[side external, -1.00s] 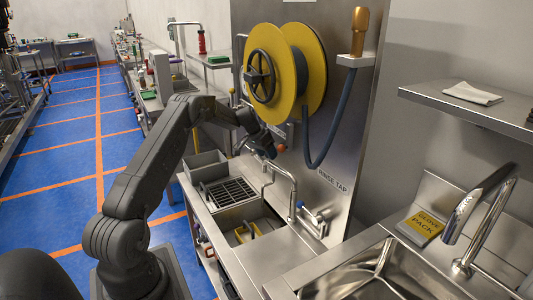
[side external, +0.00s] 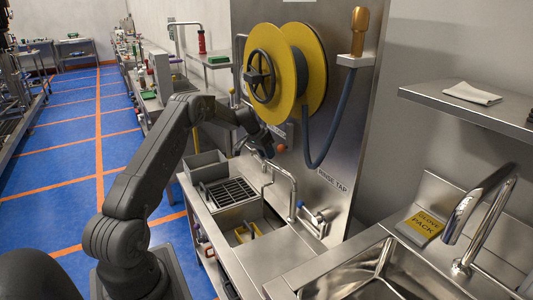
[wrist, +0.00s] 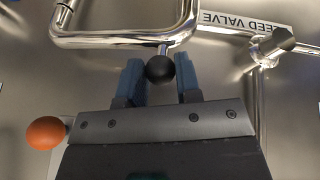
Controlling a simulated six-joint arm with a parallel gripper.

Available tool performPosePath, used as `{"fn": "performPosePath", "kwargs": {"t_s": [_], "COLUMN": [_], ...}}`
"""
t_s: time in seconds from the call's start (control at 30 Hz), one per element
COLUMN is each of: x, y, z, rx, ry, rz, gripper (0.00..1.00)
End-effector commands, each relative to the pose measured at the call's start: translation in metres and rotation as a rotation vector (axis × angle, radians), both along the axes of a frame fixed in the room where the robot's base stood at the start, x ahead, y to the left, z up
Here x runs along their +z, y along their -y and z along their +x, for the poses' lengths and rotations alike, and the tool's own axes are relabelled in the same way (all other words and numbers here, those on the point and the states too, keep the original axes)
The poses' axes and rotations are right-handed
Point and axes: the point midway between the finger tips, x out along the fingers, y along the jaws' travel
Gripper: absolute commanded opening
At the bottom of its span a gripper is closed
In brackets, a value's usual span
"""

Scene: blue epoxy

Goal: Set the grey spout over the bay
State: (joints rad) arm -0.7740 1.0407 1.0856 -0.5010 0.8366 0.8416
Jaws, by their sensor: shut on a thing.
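The spout (side external: 281,171) is a bent chrome-grey tube above the sink unit under the yellow reel. In the wrist view its loop (wrist: 115,42) crosses the upper left, with a dark ball knob (wrist: 160,69) on a short stem. My gripper (wrist: 158,78) has its blue fingers on either side of this knob and is shut on it. In the side view my gripper (side external: 265,152) is small and partly hidden by my wrist. Below the spout are a slatted bay (side external: 230,191) and an open basin (side external: 268,222) with a yellow item in it. The spout's outlet is hard to make out.
A grey bin (side external: 205,166) stands behind the slatted bay. An orange ball (wrist: 45,133) is left of my gripper in the wrist view. A valve pipe (wrist: 258,85) and label are to its right. The steel panel (side external: 345,130), reel (side external: 300,75) and hose are close by.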

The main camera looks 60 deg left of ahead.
Motion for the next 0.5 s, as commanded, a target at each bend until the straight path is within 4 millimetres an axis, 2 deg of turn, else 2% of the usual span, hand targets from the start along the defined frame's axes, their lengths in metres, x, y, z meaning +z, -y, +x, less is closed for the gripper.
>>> {"fn": "performPosePath", "kwargs": {"t_s": [0.27, 0.5], "x": [0.001, 0.001], "y": [0.004, 0.015], "z": [-0.013, -0.038], "rx": [0.084, 0.265], "ry": [-0.002, -0.002], "rz": [-0.002, -0.003], "gripper": [0.0, 0.0]}}
